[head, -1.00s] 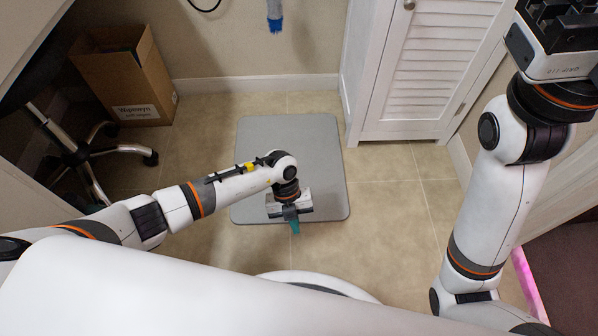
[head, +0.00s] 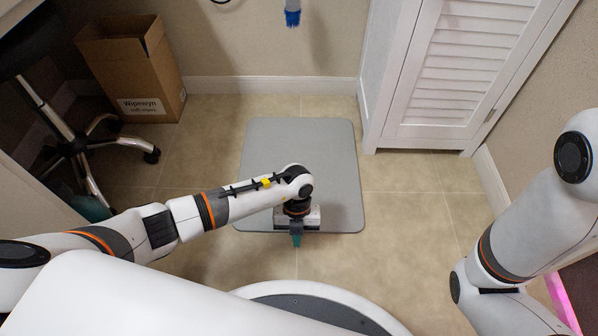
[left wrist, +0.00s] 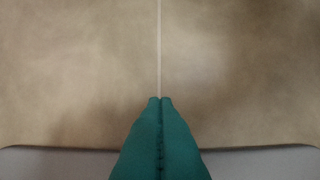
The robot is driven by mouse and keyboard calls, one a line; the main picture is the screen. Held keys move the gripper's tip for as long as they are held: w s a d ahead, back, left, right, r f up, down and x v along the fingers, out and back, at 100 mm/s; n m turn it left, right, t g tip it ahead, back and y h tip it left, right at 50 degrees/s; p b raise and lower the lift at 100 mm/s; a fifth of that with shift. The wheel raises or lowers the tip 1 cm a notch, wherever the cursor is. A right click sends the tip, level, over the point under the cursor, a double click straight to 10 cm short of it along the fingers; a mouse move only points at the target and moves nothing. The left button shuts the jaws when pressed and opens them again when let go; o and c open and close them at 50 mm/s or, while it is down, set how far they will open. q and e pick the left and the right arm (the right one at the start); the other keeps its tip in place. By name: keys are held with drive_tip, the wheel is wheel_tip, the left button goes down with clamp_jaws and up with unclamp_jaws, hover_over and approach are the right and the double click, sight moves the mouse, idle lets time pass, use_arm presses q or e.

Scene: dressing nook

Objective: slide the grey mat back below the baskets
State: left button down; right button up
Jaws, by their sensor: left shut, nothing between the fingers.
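The grey mat (head: 300,145) lies flat on the tiled floor in the middle of the head view, a strip of tile between its far edge and the wall. My left gripper (head: 296,240) points down over the mat's near edge, its fingertips showing just past that edge. In the left wrist view its green fingers (left wrist: 160,100) are shut together with nothing between them. The mat (left wrist: 50,164) fills the bottom of that view, with bare tile beyond its edge. I cannot tell whether the fingers touch mat or floor. No baskets are in view. My right gripper is out of frame.
A white louvred cabinet (head: 455,70) stands at the back right. A cardboard box (head: 135,70) and a wheeled chair base (head: 80,145) stand at the left. A blue-ended brush (head: 292,15) hangs above the back wall's skirting. Tile right of the mat is clear.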

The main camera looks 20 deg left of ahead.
use_arm(q)
drive_tip(key=shift+f, duration=0.25)
idle(0.3)
drive_tip(key=shift+f+b, duration=0.75)
drive_tip(key=shift+f, duration=0.3)
drive_tip(key=shift+r, duration=0.1)
drive_tip(key=shift+r+p, duration=0.15)
drive_tip(key=shift+p, duration=0.25)
drive_tip(key=shift+w, duration=0.1)
